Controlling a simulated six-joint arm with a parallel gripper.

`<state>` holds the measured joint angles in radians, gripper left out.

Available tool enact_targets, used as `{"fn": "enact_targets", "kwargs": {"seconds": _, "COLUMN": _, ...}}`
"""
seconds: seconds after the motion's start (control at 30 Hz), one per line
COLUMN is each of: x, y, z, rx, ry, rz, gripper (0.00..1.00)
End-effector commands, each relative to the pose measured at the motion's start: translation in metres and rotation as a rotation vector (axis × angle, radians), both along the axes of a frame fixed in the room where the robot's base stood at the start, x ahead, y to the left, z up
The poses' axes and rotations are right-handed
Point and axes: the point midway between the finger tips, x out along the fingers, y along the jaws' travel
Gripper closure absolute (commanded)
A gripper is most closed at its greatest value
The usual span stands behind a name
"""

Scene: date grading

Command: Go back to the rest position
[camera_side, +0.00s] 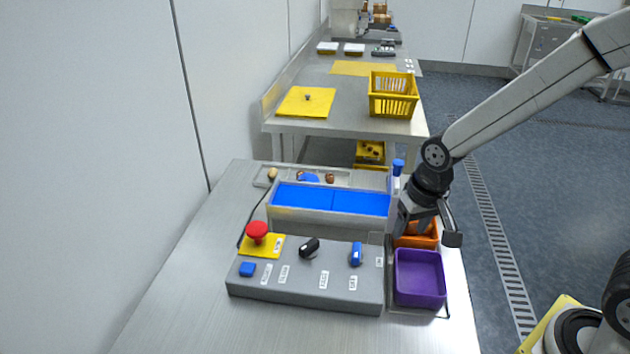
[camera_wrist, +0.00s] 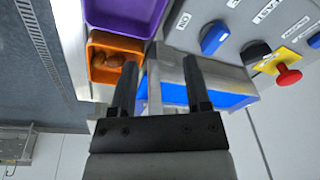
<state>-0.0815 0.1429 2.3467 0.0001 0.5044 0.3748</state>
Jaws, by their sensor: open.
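My gripper (camera_side: 428,228) hangs above the orange bin at the right edge of the steel table in the side view. In the wrist view my gripper (camera_wrist: 160,65) shows two dark fingers spread apart, with nothing held between them. The orange bin (camera_side: 417,240) is partly hidden behind my gripper in the side view. In the wrist view the orange bin (camera_wrist: 102,42) holds a few brown dates (camera_wrist: 115,60). The purple bin (camera_side: 419,279) sits just in front of it and looks empty.
A grey control box (camera_side: 305,278) with a red button (camera_side: 257,232) and knobs stands left of the bins. Behind it is a grey unit with a blue surface (camera_side: 331,198). A blue-capped bottle (camera_side: 397,168) stands near my gripper. The air above and to the right is clear.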

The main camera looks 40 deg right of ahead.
Motion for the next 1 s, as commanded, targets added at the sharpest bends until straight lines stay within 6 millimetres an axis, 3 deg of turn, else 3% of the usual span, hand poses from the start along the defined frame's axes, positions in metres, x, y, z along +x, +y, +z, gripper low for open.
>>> {"fn": "enact_targets", "kwargs": {"seconds": 0.1, "x": -0.02, "y": -0.013, "z": -0.001, "rx": -0.023, "ry": -0.036, "rz": 0.111, "gripper": 0.38}}
{"fn": "enact_targets", "kwargs": {"seconds": 0.33, "x": -0.044, "y": -0.025, "z": -0.005, "rx": -0.059, "ry": -0.079, "rz": 0.258, "gripper": 0.38}}
{"fn": "enact_targets", "kwargs": {"seconds": 1.0, "x": -0.048, "y": -0.027, "z": -0.006, "rx": -0.068, "ry": -0.085, "rz": 0.287, "gripper": 0.38}}
